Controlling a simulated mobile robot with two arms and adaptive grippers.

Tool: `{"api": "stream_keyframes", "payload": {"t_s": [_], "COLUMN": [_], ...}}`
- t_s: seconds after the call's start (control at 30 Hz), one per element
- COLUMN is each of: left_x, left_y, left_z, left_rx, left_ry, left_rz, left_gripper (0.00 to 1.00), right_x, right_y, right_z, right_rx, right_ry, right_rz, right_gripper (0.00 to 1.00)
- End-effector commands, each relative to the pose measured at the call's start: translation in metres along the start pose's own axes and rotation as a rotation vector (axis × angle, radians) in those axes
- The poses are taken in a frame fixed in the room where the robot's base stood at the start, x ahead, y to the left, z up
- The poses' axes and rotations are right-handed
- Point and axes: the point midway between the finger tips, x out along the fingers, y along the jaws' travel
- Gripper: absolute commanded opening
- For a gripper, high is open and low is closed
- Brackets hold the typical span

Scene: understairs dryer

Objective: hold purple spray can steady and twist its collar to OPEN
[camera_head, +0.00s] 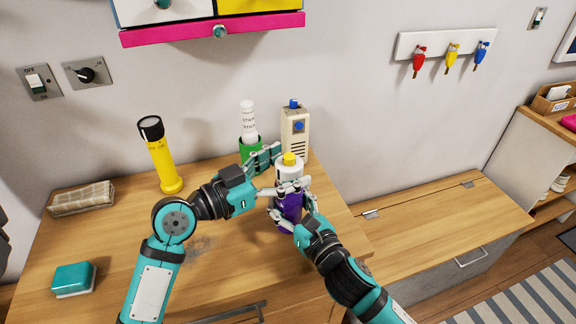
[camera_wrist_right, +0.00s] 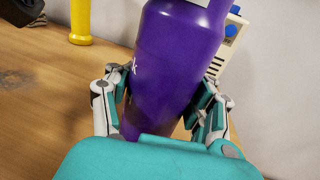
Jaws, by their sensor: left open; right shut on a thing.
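The purple spray can (camera_head: 289,208) stands upright near the right end of the wooden worktop, with a white upper part (camera_head: 290,171) and a yellow tip (camera_head: 289,158). My right gripper (camera_head: 292,214) is shut on its purple body, low down; in the right wrist view its fingers lie on both sides of the can (camera_wrist_right: 175,65). My left gripper (camera_head: 284,170) is open at the height of the white upper part, one finger behind and one in front. I cannot tell whether its fingers touch it. The collar's markings are too small to read.
Behind the can stand a beige device (camera_head: 295,126) with blue knobs and a white stick (camera_head: 248,120) in a green cup. A lower wooden bench (camera_head: 440,226) is at right.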

Motion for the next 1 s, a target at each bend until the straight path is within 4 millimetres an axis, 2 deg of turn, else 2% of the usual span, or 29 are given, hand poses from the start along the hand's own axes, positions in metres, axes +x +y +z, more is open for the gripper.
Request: {"api": "stream_keyframes", "payload": {"t_s": [0.1, 0.37, 0.47, 0.8, 1.0], "left_x": [0.0067, 0.0077, 0.0076, 0.0073, 0.0075], "left_y": [0.0007, 0.0006, 0.0006, 0.0003, 0.0006], "left_z": [-0.0008, -0.0003, -0.0003, -0.0003, 0.0006], "left_rx": [0.0, 0.001, 0.001, 0.001, 0.001], "left_ry": [0.001, 0.0, 0.0, 0.0, -0.003], "left_rz": [0.002, 0.001, 0.001, 0.0, -0.03], "left_gripper": [0.76, 0.76, 0.66, 0.21, 0.19], "right_x": [0.0001, 0.0001, 0.0001, 0.0001, 0.0001], "right_y": [0.0001, 0.0002, 0.0002, 0.0002, 0.0001], "right_z": [0.0011, 0.0011, 0.0012, 0.0012, 0.0013], "right_rx": [0.0, 0.0, 0.0, 0.0, 0.0], "right_ry": [-0.002, -0.002, -0.003, -0.003, -0.003], "right_rz": [0.001, 0.001, 0.001, 0.001, 0.001], "right_gripper": [0.06, 0.06, 0.06, 0.05, 0.05]}}
